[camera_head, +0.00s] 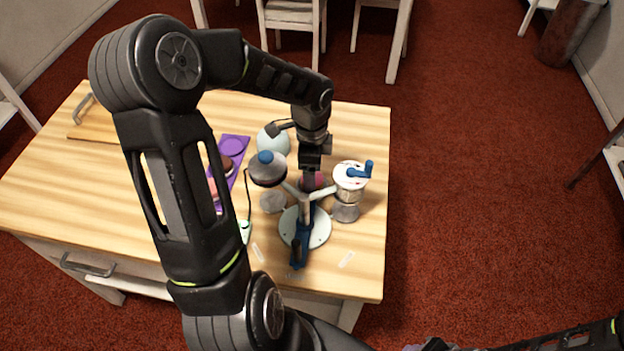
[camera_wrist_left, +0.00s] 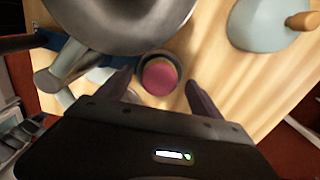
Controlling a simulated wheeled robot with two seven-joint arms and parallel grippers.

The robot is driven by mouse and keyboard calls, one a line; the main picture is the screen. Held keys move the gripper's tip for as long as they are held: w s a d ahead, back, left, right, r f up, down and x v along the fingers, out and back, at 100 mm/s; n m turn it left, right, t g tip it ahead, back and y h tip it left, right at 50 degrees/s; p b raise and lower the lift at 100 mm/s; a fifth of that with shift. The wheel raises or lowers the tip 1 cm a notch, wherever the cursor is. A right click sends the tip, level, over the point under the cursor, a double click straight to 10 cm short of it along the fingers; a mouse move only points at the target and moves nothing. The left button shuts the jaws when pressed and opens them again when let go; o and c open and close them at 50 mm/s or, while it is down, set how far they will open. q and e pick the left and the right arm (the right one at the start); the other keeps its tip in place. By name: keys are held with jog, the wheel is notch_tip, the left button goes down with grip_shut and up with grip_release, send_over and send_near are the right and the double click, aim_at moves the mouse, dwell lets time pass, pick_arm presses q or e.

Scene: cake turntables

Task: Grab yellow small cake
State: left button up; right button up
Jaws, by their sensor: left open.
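A small round cake (camera_wrist_left: 160,77) with a pink top, a yellowish band and a dark lower part shows in the left wrist view. It lies between the two spread fingers of my left gripper (camera_wrist_left: 157,84), with visible space at the sides. In the head view its pink top shows (camera_head: 312,181) just below my left gripper (camera_head: 310,166), partly hidden by the gripper and a white stand. My left gripper is open and points down over it. Whether the fingers reach down around it I cannot tell. My right gripper is not clearly visible.
The wooden table (camera_head: 130,185) is clear at far left.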

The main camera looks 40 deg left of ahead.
pick_arm(q)
jog(key=shift+f, duration=0.65)
jog(key=shift+c, duration=0.4)
jog(key=c, duration=1.5)
notch_tip(320, 180, up, 10)
jog(key=shift+r+b, duration=0.1)
jog(key=shift+b, duration=0.25)
